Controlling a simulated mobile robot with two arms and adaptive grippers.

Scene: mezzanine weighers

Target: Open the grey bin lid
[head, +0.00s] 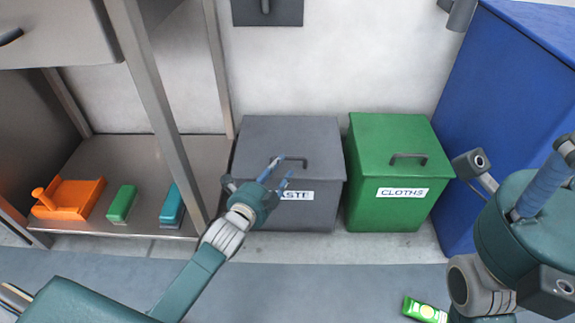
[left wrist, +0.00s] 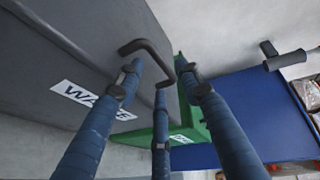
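The grey bin (head: 257,190) stands against the wall in the head view, with a white label partly hidden by my left gripper. Its flat grey lid (head: 290,132) is closed and carries a dark bar handle (head: 296,159). In the left wrist view the handle (left wrist: 150,50) shows just beyond the fingertips. My left gripper (head: 277,172) is over the bin's front, its blue fingers spread and empty near the handle; contact cannot be told. My right gripper (head: 543,188) is close to the camera at the right, partly cut off, its opening unclear.
A green bin (head: 390,215) labelled CLOTHS stands to the right, beside a large blue container (head: 500,90). A metal shelf (head: 95,215) at left holds an orange item and two brushes.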

